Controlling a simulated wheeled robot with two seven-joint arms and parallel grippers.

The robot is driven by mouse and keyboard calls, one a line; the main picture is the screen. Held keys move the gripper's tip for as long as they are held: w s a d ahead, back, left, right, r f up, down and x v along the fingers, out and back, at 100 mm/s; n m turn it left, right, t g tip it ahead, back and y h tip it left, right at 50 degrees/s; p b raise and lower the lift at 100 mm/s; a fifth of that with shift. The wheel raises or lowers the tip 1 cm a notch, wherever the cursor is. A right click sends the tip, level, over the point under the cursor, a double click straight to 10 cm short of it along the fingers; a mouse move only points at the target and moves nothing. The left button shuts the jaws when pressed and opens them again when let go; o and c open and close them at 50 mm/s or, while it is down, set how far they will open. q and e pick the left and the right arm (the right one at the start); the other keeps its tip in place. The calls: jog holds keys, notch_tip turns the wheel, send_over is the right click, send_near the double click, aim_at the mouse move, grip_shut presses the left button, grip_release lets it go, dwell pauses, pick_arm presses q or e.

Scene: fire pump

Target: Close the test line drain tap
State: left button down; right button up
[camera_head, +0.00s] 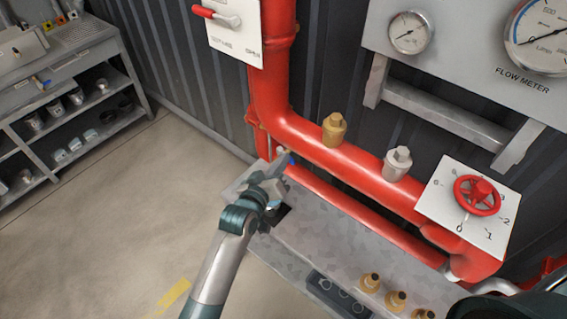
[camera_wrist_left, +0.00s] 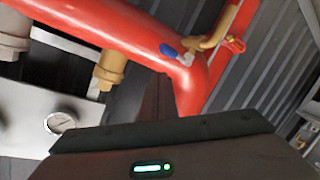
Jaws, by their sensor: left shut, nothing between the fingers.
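The test line drain tap appears as a small blue handle (camera_head: 290,159) beside the lower red pipe in the head view. In the left wrist view its blue handle (camera_wrist_left: 168,50) and brass body (camera_wrist_left: 208,40) show at the bend of a red pipe. My left gripper (camera_head: 279,168) is shut and empty, with its fingertips close to the blue handle in the head view. I cannot tell whether they touch it. In the left wrist view the dark gripper body fills the bottom. My right gripper is not in view.
Large red pipes (camera_head: 340,152) run along the corrugated wall, with a brass fitting (camera_head: 334,130) and a grey fitting (camera_head: 397,164) on top. A red handwheel (camera_head: 477,196) sits on a white dial plate at right. A grey shelf (camera_head: 75,110) stands at left. Open floor lies between.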

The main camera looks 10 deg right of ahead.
pick_arm(q)
jog(key=s+d+r+p, duration=0.2)
jog(key=s+p, duration=0.3)
jog(key=s, duration=0.4)
jog(key=shift+s+d+r, duration=0.25)
jog(key=shift+s, duration=0.05)
